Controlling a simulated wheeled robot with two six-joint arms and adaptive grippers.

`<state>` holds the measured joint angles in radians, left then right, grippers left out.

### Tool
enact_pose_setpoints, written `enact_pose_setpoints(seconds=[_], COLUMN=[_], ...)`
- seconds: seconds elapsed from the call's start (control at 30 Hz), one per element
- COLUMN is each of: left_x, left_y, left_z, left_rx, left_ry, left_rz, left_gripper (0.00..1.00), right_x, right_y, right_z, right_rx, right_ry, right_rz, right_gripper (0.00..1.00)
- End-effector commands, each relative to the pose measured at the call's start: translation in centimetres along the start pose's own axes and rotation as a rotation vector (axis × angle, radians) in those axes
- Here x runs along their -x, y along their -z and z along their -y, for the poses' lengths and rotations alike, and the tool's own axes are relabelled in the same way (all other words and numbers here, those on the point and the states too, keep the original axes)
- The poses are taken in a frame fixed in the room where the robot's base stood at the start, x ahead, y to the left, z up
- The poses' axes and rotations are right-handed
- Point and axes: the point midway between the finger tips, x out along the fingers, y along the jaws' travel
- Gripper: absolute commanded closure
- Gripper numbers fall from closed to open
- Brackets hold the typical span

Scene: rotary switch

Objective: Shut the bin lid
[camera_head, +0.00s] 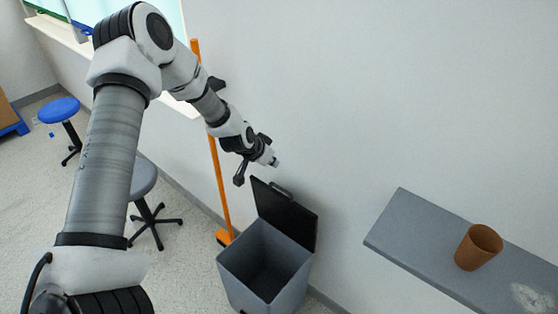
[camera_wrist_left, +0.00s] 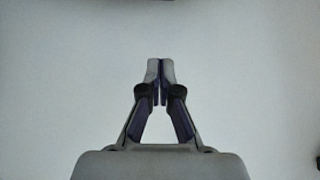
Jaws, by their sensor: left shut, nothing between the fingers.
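A grey bin (camera_head: 262,272) stands on the floor against the wall, its inside dark and, as far as it shows, empty. Its black lid (camera_head: 286,214) is open and stands tilted up at the back edge, with a small handle (camera_head: 281,190) at its top. My left gripper (camera_head: 275,161) is above the lid's top edge, near the wall and apart from the lid. In the left wrist view its fingers (camera_wrist_left: 160,70) are shut together with nothing between them, against a plain pale background. My right gripper is in neither view.
A grey shelf (camera_head: 400,228) with a brown cup (camera_head: 476,248) is to the right of the bin. An orange broom (camera_head: 219,180) leans on the wall just left of the bin. A grey stool (camera_head: 146,180) and a blue stool (camera_head: 60,110) stand farther left.

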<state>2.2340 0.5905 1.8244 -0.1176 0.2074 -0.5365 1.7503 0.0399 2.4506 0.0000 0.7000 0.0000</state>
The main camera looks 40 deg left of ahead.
Motion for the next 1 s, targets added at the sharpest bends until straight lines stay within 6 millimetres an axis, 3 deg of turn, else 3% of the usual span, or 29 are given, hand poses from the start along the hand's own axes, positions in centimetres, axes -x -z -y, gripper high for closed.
enact_pose_setpoints(seconds=[0.17,0.33,0.63,0.8,1.0], left_x=[-2.0,-5.6,-10.1,-8.8,-8.6], left_y=[-0.3,-0.5,-0.1,-2.0,-3.7], left_z=[0.0,-0.1,-0.1,-0.1,-0.1], left_rx=[-0.003,-0.008,-0.008,0.002,-0.001], left_ry=[0.001,0.001,0.001,-0.001,-0.001], left_rz=[-0.001,0.0,0.001,0.003,0.001], left_gripper=[1.0,1.0,1.0,1.0,1.0], right_x=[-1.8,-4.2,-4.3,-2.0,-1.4], right_y=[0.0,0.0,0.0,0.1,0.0], right_z=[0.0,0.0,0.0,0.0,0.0], right_rx=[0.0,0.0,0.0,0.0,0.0], right_ry=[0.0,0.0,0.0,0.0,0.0], right_rz=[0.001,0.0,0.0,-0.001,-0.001], right_gripper=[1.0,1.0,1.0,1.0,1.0])
